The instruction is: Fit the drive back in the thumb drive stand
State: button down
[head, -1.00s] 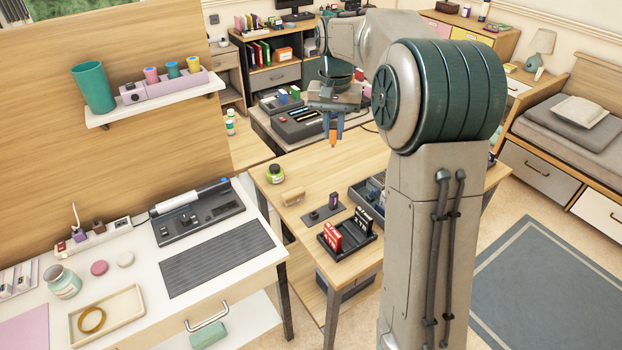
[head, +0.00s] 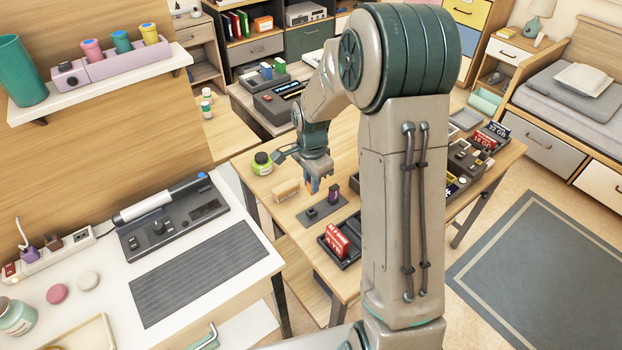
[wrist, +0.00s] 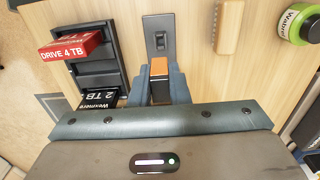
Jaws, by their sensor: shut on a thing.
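The thumb drive stand (head: 325,214) is a dark flat plate with a small dark block on it, lying on the wooden table. It also shows ahead of the fingers in the wrist view (wrist: 152,22). A dark purple drive (head: 334,198) stands upright at its far end in the head view. My gripper (head: 313,187) points down above the table at the stand's far-left side. Its blue-grey fingers are shut on an orange drive (wrist: 159,67). The fingers hide the lower part of the drive, and the near part of the stand in the wrist view.
A black rack with a red 4 TB drive (head: 336,240) stands close to the stand. A wooden block (head: 286,189) and a green jar (head: 262,163) are on the other side. My arm hides part of the table and a dark tray (head: 462,167) behind it.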

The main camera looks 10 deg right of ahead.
jog(key=shift+a, duration=0.1)
jog(key=shift+a+f, duration=0.1)
jog(key=shift+f, duration=0.05)
jog(key=shift+f+b, duration=2.45)
jog(key=shift+f, duration=0.35)
jog(key=shift+f+b, duration=1.25)
jog(key=shift+f, duration=0.1)
jog(key=c, duration=1.3)
grip_release()
notch_tip(320, 180, up, 14)
jog(key=shift+f+p, duration=0.1)
jog(key=shift+p, duration=0.3)
